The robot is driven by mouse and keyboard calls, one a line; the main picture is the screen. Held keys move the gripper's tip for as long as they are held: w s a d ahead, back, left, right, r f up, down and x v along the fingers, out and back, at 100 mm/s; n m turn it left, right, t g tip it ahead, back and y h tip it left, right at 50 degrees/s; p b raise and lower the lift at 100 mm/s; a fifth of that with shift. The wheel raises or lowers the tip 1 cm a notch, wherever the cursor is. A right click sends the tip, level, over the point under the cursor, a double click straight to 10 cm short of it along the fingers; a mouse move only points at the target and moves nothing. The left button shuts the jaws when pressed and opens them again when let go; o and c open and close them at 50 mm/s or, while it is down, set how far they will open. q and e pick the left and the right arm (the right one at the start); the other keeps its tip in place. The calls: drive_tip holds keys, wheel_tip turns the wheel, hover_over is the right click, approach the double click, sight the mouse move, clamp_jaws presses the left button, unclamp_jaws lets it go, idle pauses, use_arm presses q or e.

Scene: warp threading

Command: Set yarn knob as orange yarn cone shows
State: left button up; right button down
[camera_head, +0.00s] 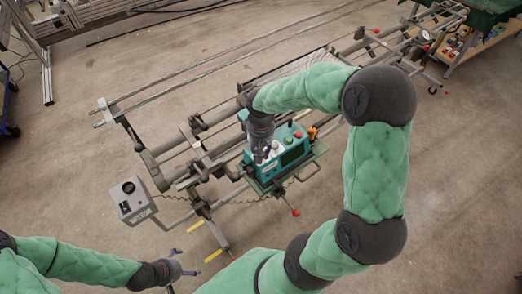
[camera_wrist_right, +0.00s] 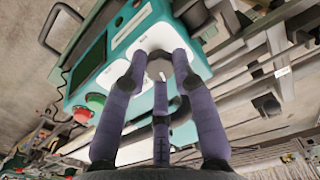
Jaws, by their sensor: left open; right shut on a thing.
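The teal control box (camera_head: 290,156) sits on the frame machine in the middle of the head view; its white top also shows in the right wrist view. A small orange cone (camera_head: 312,132) stands at its right end. My right gripper (camera_head: 262,153) points down at the box's left part. In the right wrist view its purple fingers (camera_wrist_right: 162,66) are shut around a grey round knob (camera_wrist_right: 158,68) on the white panel. The fingers partly hide the knob, so I cannot read its setting. My left gripper (camera_head: 180,268) is open and empty at the lower left, away from the box.
Green (camera_head: 289,139) and red (camera_head: 298,134) buttons sit on the box's top. A grey control box (camera_head: 132,200) with a black dial stands left of the machine. A red-ended lever (camera_head: 295,212) sticks out in front. Concrete floor is clear at the right.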

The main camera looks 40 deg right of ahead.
drive_tip(key=c, duration=1.3)
unclamp_jaws()
drive_tip(key=shift+o, duration=0.2)
wheel_tip(320, 180, up, 12)
